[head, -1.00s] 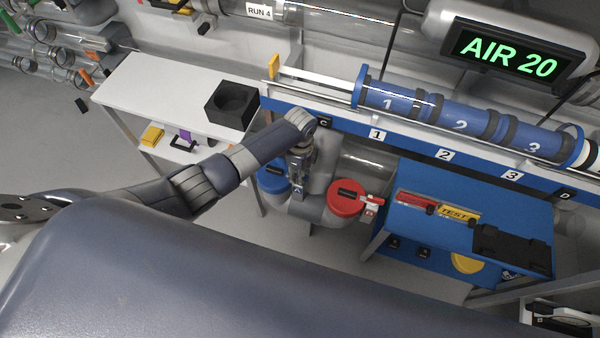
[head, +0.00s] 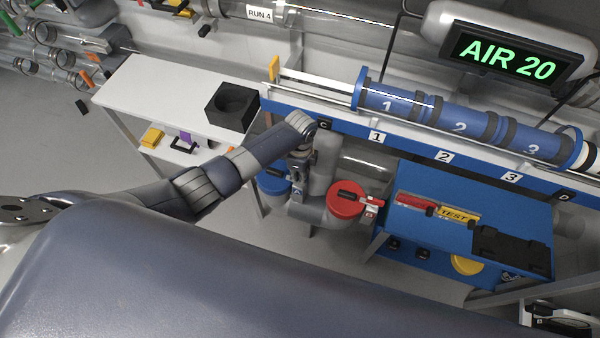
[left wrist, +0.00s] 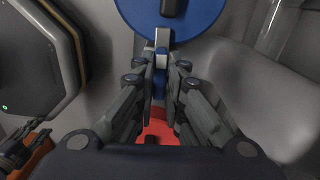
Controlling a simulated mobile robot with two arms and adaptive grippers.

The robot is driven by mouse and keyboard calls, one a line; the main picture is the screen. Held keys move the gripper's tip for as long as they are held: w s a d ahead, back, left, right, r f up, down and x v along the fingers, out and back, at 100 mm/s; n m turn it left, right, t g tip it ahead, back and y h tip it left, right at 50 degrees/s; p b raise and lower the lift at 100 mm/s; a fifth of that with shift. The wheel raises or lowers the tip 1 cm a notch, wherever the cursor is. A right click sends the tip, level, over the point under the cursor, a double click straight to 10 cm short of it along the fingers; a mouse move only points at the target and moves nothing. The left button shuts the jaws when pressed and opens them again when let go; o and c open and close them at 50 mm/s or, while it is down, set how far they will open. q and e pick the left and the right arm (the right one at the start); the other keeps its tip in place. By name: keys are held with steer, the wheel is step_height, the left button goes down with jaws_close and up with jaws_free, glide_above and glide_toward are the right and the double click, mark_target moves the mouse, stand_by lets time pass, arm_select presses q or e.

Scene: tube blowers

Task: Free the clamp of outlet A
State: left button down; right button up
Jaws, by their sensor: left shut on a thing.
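The blue round cap (head: 274,181) of one outlet, with a black handle, is partly behind my left gripper (head: 298,180) in the head view. It also shows at the top of the left wrist view (left wrist: 172,18). Below it a pale bracket (left wrist: 162,40) with a blue clamp lever (left wrist: 160,82) lies between my left fingers (left wrist: 160,88), which are shut on the lever. The letter of this outlet is not readable. A second outlet has a red cap (head: 346,198) and a red clamp lever. A dark jointed part (left wrist: 18,150), apparently my right gripper, shows in the left wrist view.
A white table (head: 150,85) with a black socket block (head: 232,106) stands left. A blue bench (head: 420,225) with a red and a yellow tool and a black case stands right. Grey pipework (head: 326,165) rises beside my left gripper. A display (head: 505,57) reads AIR 20.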

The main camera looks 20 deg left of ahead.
arm_select(q)
steer(key=n+p, duration=0.2)
steer(key=n, duration=0.1)
steer(key=shift+r+n, duration=0.1)
steer(key=shift+n, duration=0.3)
steer(key=n+p, duration=0.1)
steer(key=n, duration=0.3)
steer(key=shift+n+p, duration=0.3)
steer(key=shift+p, duration=0.1)
steer(key=n+p, duration=0.1)
steer(key=n, duration=0.3)
steer(key=shift+n, duration=0.3)
steer(key=shift+n+p, duration=0.45)
steer(key=shift+n, duration=1.65)
steer(key=c, duration=1.7)
jaws_free()
steer(key=shift+o, duration=0.2)
step_height(320, 180, up, 12)
